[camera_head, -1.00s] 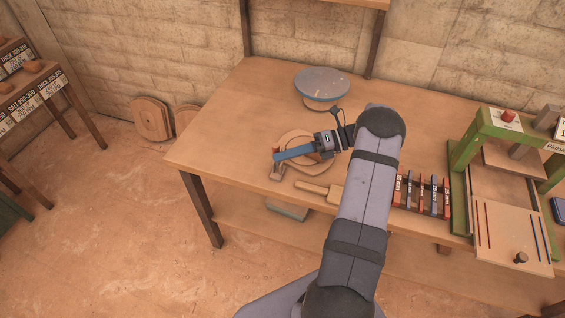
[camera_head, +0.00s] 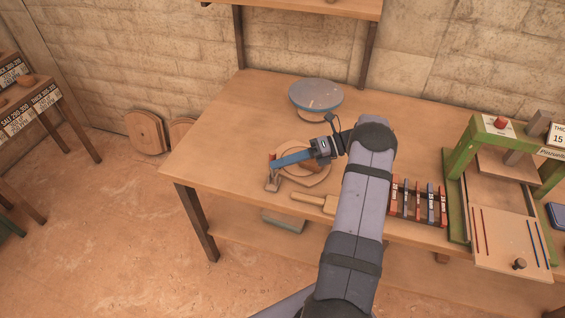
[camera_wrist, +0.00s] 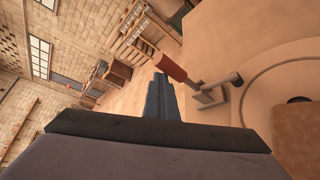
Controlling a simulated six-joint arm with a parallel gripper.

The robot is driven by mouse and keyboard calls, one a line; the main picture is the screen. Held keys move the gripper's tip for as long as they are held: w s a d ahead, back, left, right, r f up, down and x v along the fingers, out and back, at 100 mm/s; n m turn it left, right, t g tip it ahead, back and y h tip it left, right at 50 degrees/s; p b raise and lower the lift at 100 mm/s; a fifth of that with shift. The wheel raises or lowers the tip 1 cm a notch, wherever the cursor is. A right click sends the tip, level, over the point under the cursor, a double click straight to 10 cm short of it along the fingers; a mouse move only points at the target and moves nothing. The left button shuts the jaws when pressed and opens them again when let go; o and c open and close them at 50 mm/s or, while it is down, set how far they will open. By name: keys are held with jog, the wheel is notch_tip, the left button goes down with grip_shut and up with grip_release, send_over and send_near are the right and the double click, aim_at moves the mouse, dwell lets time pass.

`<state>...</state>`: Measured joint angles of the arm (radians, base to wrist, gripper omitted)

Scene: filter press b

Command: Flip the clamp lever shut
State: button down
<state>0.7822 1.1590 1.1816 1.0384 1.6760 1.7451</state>
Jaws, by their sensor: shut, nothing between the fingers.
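The clamp lever has a red handle (camera_wrist: 170,67), which stands up from a grey metal clamp (camera_wrist: 215,92) in the wrist view. In the head view the clamp (camera_head: 272,184) sits at the left edge of a round wooden plate (camera_head: 322,178), and the red handle tip (camera_head: 271,156) shows just past my fingers. My gripper (camera_head: 274,163) is shut and empty, with its blue fingers pointing left over the plate. In the wrist view my fingertips (camera_wrist: 160,78) are close beside the red handle; I cannot tell whether they touch it. The clamp's far side is partly hidden.
A wooden paddle (camera_head: 309,198) lies in front of the plate. A blue-topped round stand (camera_head: 316,95) is behind. A rack of coloured blocks (camera_head: 420,203) and a green press frame (camera_head: 462,170) stand to the right. The table's left end (camera_head: 205,150) is clear.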

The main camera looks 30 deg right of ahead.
jog(key=shift+w+d+r, duration=0.15)
jog(key=shift+w+d, duration=0.15)
jog(key=shift+d, duration=0.1)
jog(key=s+d+b, duration=0.3)
jog(key=d+b, duration=0.2)
jog(key=d, duration=0.4)
jog(key=shift+f, duration=0.25)
